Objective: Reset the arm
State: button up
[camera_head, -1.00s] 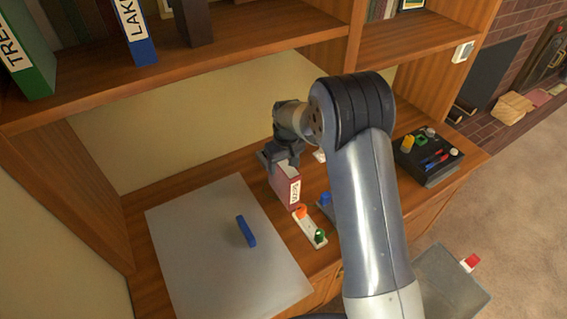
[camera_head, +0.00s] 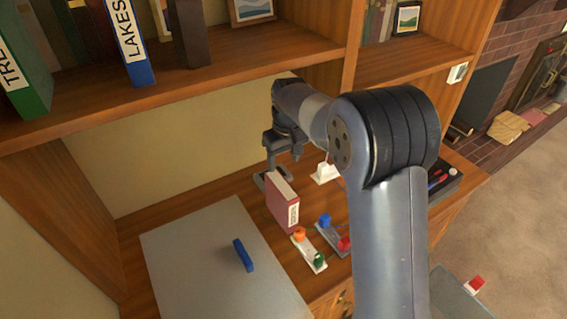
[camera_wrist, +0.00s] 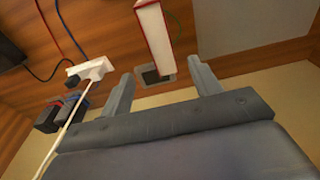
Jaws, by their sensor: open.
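My gripper (camera_head: 279,165) hangs above the back of the wooden desk, near the wall, in the head view. It is open and empty; both fingers (camera_wrist: 163,88) show apart in the wrist view. A red book with a white label (camera_head: 282,204) stands upright on the desk, just in front of and below my gripper. Its white page edge also shows in the wrist view (camera_wrist: 152,38), beyond the fingers and apart from them. A small dark base (camera_wrist: 155,76) lies by the book's end.
A grey board (camera_head: 200,270) with a blue handle (camera_head: 243,255) covers the desk's left. Boards with coloured knobs (camera_head: 309,249) and a white plug (camera_head: 324,172) with cables sit near the book. A shelf (camera_head: 180,90) with binders overhangs the desk.

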aim_at(281, 184)
jog(key=shift+f, duration=0.1)
jog(key=f, duration=0.4)
jog(key=w+f+p, duration=0.1)
jog(key=f, duration=0.3)
jog(key=a+f, duration=0.1)
jog(key=f, duration=0.3)
jog(key=shift+w+p, duration=0.15)
jog(key=shift+p, duration=0.2)
notch_tip(281, 184, up, 2)
jog(key=shift+r+b, duration=0.2)
jog(key=shift+b, duration=0.1)
jog(key=shift+r, duration=0.65)
jog(key=shift+f, duration=0.1)
